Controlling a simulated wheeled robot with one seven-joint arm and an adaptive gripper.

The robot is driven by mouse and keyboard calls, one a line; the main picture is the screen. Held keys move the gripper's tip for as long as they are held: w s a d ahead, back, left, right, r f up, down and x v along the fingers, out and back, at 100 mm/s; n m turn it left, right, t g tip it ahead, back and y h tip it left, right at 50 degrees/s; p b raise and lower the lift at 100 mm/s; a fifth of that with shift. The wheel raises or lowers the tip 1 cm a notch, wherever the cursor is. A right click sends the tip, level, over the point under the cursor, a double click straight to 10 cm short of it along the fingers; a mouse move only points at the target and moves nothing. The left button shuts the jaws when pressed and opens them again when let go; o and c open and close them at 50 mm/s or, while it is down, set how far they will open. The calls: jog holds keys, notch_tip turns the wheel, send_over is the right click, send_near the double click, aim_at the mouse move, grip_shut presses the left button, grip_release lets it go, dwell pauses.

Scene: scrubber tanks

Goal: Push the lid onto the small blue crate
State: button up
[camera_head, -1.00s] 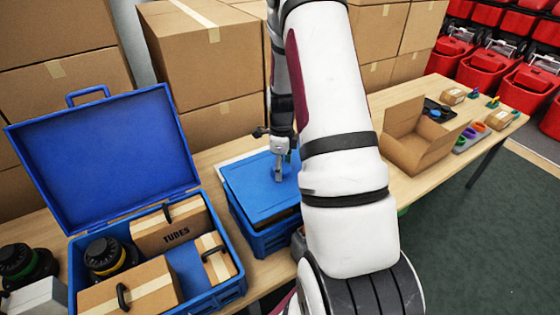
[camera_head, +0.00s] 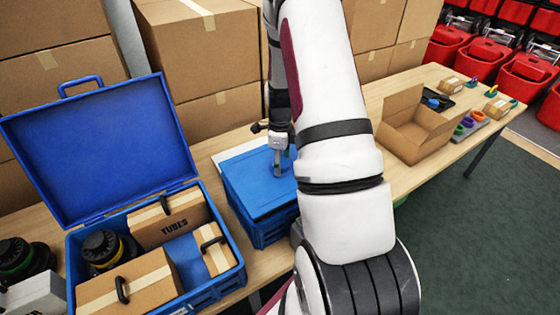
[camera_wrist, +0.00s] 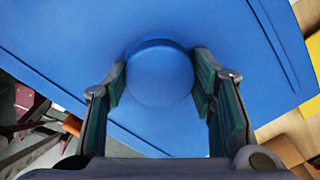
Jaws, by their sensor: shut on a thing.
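The small blue crate (camera_head: 265,233) stands on the table, right of the big open blue case. Its flat blue lid (camera_head: 250,185) lies over the top and looks about level with the rim. The side under my arm is hidden. My gripper (camera_head: 280,172) points down at the lid. In the wrist view my gripper (camera_wrist: 160,88) has its two fingers on either side of the lid's round blue knob (camera_wrist: 160,72) and is shut on it. The lid (camera_wrist: 90,40) fills most of that view.
The open blue case (camera_head: 215,295) with cartons inside stands close on the left, its raised lid (camera_head: 100,145) behind. Stacked cardboard boxes (camera_head: 205,60) stand behind the table. An open carton (camera_head: 412,130) and small items are to the right.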

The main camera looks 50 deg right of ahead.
jog(key=shift+f+b, duration=1.1)
jog(key=shift+f, duration=0.75)
dwell(2.0)
jog(key=shift+c, duration=0.6)
jog(key=o, duration=1.5)
jog(key=shift+o, duration=0.3)
jog(key=o, duration=0.6)
jog(key=shift+r, duration=0.15)
jog(key=shift+r+p, duration=0.95)
jog(key=shift+r, duration=2.45)
